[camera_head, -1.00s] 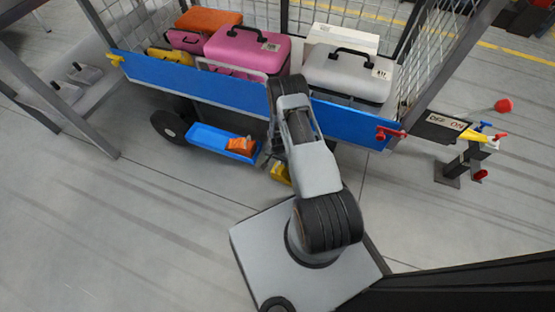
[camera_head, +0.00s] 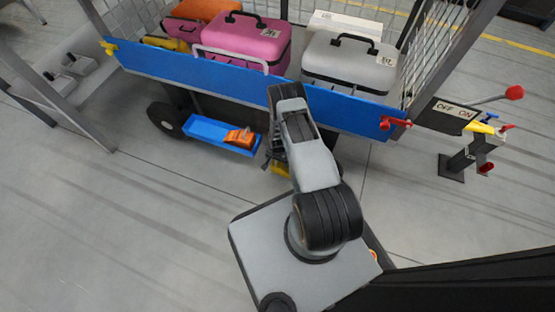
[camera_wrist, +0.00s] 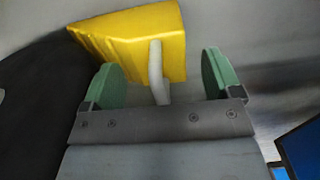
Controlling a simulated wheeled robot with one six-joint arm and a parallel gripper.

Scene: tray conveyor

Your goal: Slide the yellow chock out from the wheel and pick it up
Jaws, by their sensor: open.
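The yellow chock (camera_wrist: 120,35) lies on the floor at the top of the wrist view, with a grey upright handle (camera_wrist: 156,70) on its near side. Its left end is close against the dark wheel (camera_wrist: 35,90); whether they touch is unclear. My gripper (camera_wrist: 160,78) is open, its green pads on either side of the handle, which stands between them. In the head view a bit of the yellow chock (camera_head: 281,170) shows under the cart, and my arm hides the rest along with the wheel beside it.
The cart's blue side panel (camera_head: 200,80) and cases sit above the chock. A blue tray (camera_head: 207,133) with an orange object (camera_head: 240,138) hangs low, left of my gripper. A lever post (camera_head: 462,160) stands at right. The floor in front is clear.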

